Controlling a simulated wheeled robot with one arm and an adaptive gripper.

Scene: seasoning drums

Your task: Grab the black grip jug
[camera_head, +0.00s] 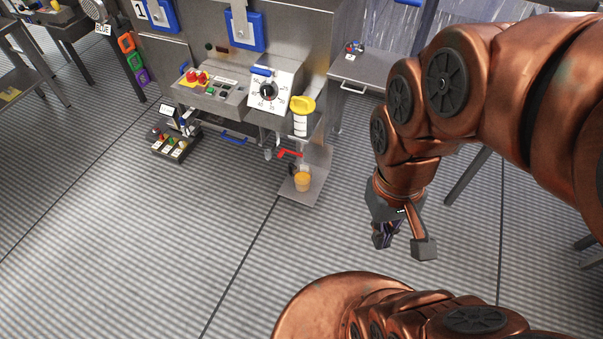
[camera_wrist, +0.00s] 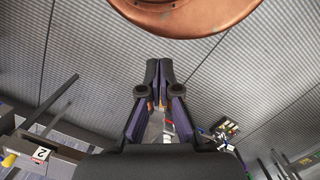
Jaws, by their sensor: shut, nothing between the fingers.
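A small jug (camera_head: 303,182) with orange-yellow contents stands on a low metal shelf (camera_head: 312,193) under the machine in the head view. A dark part shows at its left side, possibly its black grip; it is too small to be sure. My gripper (camera_head: 384,238) hangs over the floor to the right of the jug and nearer to me, clearly apart from it. In the wrist view my gripper (camera_wrist: 159,68) has its fingertips together with nothing between them. The jug cannot be made out there; the fingers cover much of that area.
The machine (camera_head: 240,75) stands behind, with a dial (camera_head: 268,91), a yellow-capped cylinder (camera_head: 301,115) and a red lever (camera_head: 290,154) close above the jug. A small rack of coloured items (camera_head: 172,143) is at its left. The striped floor (camera_head: 150,250) in front is clear.

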